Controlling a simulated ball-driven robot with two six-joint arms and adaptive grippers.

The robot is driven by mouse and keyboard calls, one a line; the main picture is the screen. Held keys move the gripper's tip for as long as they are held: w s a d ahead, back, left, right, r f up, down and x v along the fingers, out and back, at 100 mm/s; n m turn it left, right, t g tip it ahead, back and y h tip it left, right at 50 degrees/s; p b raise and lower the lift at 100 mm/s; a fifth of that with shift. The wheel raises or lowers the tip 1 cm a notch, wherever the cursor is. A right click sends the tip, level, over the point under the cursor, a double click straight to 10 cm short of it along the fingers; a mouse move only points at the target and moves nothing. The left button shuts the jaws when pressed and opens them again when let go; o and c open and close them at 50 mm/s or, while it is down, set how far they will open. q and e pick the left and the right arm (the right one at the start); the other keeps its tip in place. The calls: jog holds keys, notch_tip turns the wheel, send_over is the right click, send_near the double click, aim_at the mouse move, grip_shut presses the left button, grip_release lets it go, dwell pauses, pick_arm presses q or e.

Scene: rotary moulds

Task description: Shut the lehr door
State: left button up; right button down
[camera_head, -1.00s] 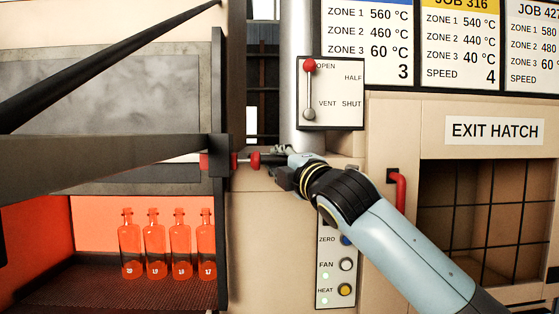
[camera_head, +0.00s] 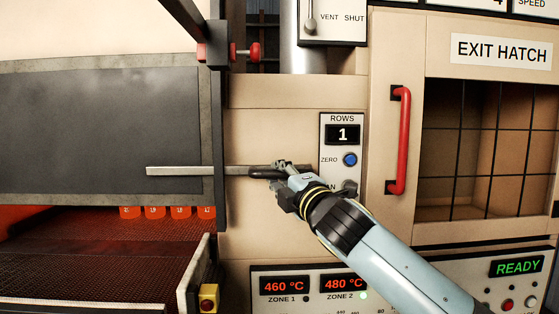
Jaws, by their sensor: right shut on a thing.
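The lehr door (camera_head: 100,130) is a dark grey panel in a lighter frame at the left. It hangs low over the glowing opening, with a gap still showing under its bottom edge. A pale flat bar (camera_head: 190,171) crosses the door's lower right part and runs right to a dark grip. My right gripper (camera_head: 280,170) is shut on that grip, in front of the beige wall. Only the lower parts of several red-lit bottles (camera_head: 155,212) show below the door. My left gripper is not in view.
A mesh belt (camera_head: 90,255) runs out below the door. A control panel lies below.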

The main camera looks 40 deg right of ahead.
notch_tip(320, 180, down, 13)
jog(key=b, duration=0.8)
jog(key=shift+r, duration=0.2)
jog(key=c, duration=1.2)
grip_release()
jog(key=shift+r, duration=0.1)
jog(key=v, duration=1.2)
